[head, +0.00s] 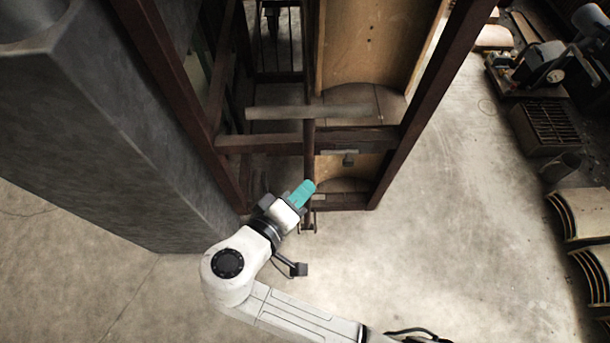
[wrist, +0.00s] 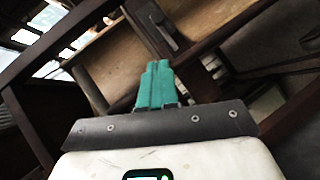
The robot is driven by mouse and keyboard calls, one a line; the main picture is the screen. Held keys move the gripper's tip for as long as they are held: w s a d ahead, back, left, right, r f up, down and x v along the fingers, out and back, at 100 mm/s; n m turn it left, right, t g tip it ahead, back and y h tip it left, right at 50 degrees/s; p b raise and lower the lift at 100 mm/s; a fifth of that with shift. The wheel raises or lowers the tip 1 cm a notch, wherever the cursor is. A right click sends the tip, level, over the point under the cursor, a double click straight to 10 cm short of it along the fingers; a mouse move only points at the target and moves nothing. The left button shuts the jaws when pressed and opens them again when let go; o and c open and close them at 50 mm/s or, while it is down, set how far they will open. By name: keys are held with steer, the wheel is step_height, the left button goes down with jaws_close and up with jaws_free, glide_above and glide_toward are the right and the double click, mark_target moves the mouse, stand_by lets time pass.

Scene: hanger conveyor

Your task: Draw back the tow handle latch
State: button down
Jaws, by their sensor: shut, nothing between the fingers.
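A dark metal-framed cart or carrier stands in front of me, with a crossbar (head: 330,112) and a thin upright rod (head: 309,140) at its front. A small plate with a dark knob (head: 348,160) sits on the frame right of the rod; it may be the latch, but I cannot tell for sure. In the wrist view, a dark strip with a small knob (wrist: 158,20) lies beyond the fingertips. My gripper (head: 309,184) has teal fingers, shut and empty, close to the rod's lower part; I cannot tell whether they touch. The fingers also show in the wrist view (wrist: 158,66).
A grey pillar (head: 120,130) stands close on the left. A machine (head: 535,65), a dark crate (head: 545,128) and curved wooden pieces (head: 585,212) line the right side. The floor (head: 460,220) right of the carrier is clear.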

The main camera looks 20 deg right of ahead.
steer(key=shift+w+a+r+t, duration=0.15)
steer(key=shift+a+t, duration=0.15)
steer(key=shift+a, duration=0.55)
steer(key=s+d+f+b+x, duration=0.1)
steer(key=s+x, duration=0.1)
steer(key=x, duration=1.1)
steer(key=shift+s+d, duration=0.2)
steer(key=shift+s, duration=0.05)
steer(key=shift+s+d, duration=0.2)
steer(key=shift+d, duration=0.45)
steer(key=shift+s+d, duration=0.2)
steer(key=shift+d, duration=0.45)
steer(key=shift+s+d, duration=0.25)
steer(key=shift+d, duration=0.4)
